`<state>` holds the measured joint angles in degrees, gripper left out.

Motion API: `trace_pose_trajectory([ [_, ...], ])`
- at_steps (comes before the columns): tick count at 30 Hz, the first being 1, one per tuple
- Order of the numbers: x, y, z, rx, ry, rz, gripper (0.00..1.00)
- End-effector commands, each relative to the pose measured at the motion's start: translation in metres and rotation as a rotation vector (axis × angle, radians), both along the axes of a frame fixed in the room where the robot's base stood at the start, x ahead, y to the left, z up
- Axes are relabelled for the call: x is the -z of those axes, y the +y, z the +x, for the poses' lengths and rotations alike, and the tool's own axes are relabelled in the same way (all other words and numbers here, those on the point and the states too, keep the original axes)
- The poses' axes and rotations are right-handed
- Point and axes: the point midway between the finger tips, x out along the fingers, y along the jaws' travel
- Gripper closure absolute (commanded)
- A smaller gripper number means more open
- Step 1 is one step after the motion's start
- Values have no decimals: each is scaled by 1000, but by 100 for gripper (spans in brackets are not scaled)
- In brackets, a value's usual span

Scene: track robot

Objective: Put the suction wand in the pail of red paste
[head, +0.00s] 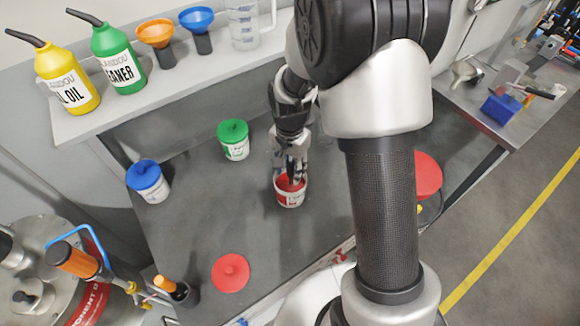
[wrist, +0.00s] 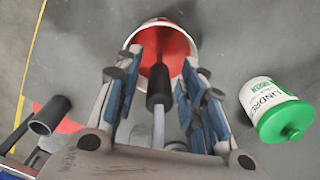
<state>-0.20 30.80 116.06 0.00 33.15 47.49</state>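The pail of red paste (head: 291,199) stands upright on the grey bench in the head view, without a lid. In the wrist view the pail (wrist: 131,40) is just beyond my fingertips, with red inside. My gripper (head: 291,172) is pointed down at the pail's mouth; it also shows in the wrist view (wrist: 163,62). Its fingers are spread, with gaps on both sides. The suction wand (wrist: 158,86), a black section with a thin grey shaft, runs between the fingers into the pail. How deep it reaches is hidden.
A green-lidded pail (head: 234,140) and a blue-lidded pail (head: 149,182) stand on the bench. A red lid (head: 230,272) lies near its front. Bottles, funnels and a jug line the shelf (head: 200,82) behind. A red round seat (head: 428,172) is at right.

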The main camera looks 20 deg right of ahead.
Motion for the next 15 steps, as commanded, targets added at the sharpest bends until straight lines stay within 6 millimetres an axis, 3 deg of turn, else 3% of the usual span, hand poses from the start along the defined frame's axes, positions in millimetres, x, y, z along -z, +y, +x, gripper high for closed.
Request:
trace_pose_trajectory([
  [8,-13,0,1,0,-4,0,63],
  [15,-63,0,1,0,-6,0,63],
])
